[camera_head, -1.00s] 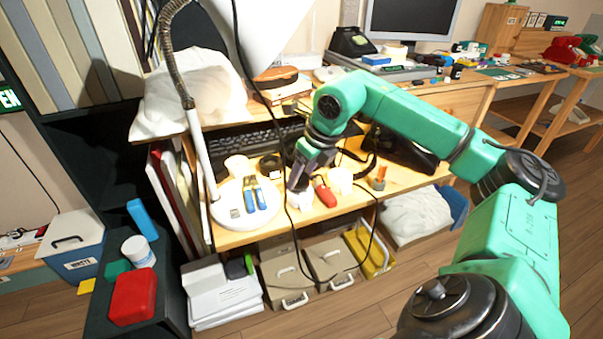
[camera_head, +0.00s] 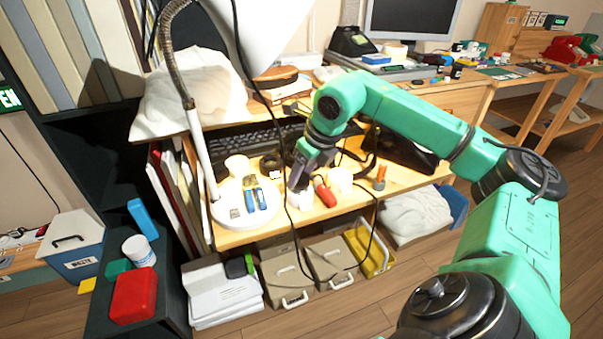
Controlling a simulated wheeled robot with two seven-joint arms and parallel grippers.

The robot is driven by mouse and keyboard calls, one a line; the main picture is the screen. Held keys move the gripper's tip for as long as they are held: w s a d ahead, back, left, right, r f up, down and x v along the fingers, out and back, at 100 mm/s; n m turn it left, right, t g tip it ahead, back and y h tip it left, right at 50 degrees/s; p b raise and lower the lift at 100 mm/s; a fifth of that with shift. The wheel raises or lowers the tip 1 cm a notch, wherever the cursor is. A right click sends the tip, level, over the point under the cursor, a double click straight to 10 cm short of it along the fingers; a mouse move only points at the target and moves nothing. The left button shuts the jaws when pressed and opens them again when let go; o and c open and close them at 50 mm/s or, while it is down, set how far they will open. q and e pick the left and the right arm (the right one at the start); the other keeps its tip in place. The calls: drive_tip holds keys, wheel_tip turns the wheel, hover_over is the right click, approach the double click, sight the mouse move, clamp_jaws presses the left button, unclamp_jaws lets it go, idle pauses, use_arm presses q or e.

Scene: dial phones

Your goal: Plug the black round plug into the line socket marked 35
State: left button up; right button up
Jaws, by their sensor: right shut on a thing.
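My right gripper (camera_head: 299,184) points down over the front of the lit wooden desk (camera_head: 240,238). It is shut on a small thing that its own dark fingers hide. I cannot tell whether that thing is the black round plug. A small white block (camera_head: 302,201) shows right below and beside the fingertips. It is too small to tell whether it is a line socket, and no mark 35 can be read. A thin black cord (camera_head: 285,190) hangs down past the gripper and loops below the desk edge. My left gripper is not in view.
A red-handled item (camera_head: 325,193) and a white cup-like item (camera_head: 341,180) stand right of the gripper. A white round base with blue-handled tools (camera_head: 261,199) is at left. A black roll (camera_head: 269,164) and a keyboard (camera_head: 240,138) lie behind. Boxes fill the space under the desk.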

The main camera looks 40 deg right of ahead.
drive_tip(key=shift+f, duration=0.1)
drive_tip(key=shift+f+b, duration=0.35)
drive_tip(key=shift+f+b, duration=0.3)
drive_tip(key=shift+r, duration=0.1)
drive_tip(key=o, duration=1.3)
drive_tip(key=shift+c, duration=0.2)
